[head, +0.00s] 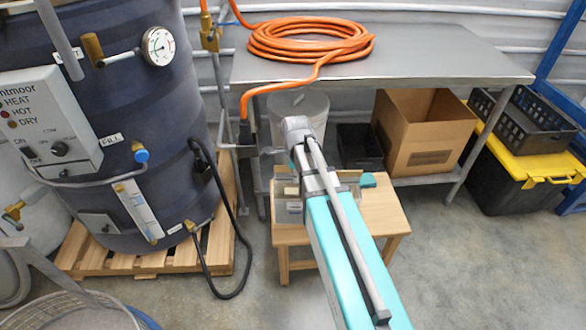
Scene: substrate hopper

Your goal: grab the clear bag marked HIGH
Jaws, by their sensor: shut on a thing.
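A small wooden table (382,213) stands in the middle of the head view. My gripper (347,181) is over its top, mostly hidden behind my own wrist and turquoise arm. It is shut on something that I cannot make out. Small clear or greyish packs (289,206) with pale labels show on the left part of the table, beside my wrist. Their lettering is too small to read, so I cannot tell which one is marked HIGH, or whether it is the thing in the jaws.
A large dark tank (130,110) on a wooden pallet (150,262) stands at left, with a black cable (240,240) looping beside it. Behind is a metal bench (440,55) with a coiled orange hose (310,38), above a cardboard box (405,145).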

